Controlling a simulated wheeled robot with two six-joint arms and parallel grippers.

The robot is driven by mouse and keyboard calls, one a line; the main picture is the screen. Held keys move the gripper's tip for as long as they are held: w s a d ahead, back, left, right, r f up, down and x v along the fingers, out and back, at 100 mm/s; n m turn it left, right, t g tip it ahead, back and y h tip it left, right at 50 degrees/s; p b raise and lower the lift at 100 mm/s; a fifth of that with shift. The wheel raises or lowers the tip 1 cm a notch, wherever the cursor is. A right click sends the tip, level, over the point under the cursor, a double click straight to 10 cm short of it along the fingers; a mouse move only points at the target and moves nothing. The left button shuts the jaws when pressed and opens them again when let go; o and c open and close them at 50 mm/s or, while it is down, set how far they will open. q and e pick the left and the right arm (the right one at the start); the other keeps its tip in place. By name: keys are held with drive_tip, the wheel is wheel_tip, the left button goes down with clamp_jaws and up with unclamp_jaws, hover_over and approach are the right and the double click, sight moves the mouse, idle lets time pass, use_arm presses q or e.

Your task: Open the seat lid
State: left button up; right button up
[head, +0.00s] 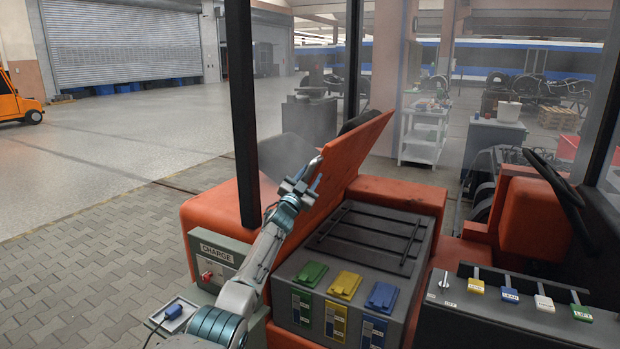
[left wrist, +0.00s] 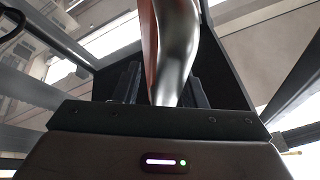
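The seat lid (head: 345,178) is an orange panel on the orange vehicle. It stands tilted up over the battery box (head: 355,285), with its dark seat cushion (head: 287,155) on the far side. My left gripper (head: 303,183) is at the lid's left edge. In the left wrist view, the edge of the lid and cushion (left wrist: 175,45) comes down between the two fingers of my left gripper (left wrist: 162,88), which look closed around it. The exact contact is hard to see. My right gripper is not in view.
A dark post (head: 242,110) stands just left of the lid. A charge panel (head: 217,255) is beside my left arm. Green, yellow and blue covers (head: 345,285) top the battery box. A lever console (head: 510,310) and steering wheel (head: 560,185) are at right. Paved floor at left is clear.

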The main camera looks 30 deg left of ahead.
use_arm(q)
drive_tip(key=shift+f, duration=0.1)
drive_tip(key=shift+s+f, duration=0.3)
drive_tip(key=shift+s, duration=0.1)
drive_tip(key=b+v, duration=0.1)
drive_tip(key=v, duration=0.8)
drive_tip(key=shift+s, duration=0.4)
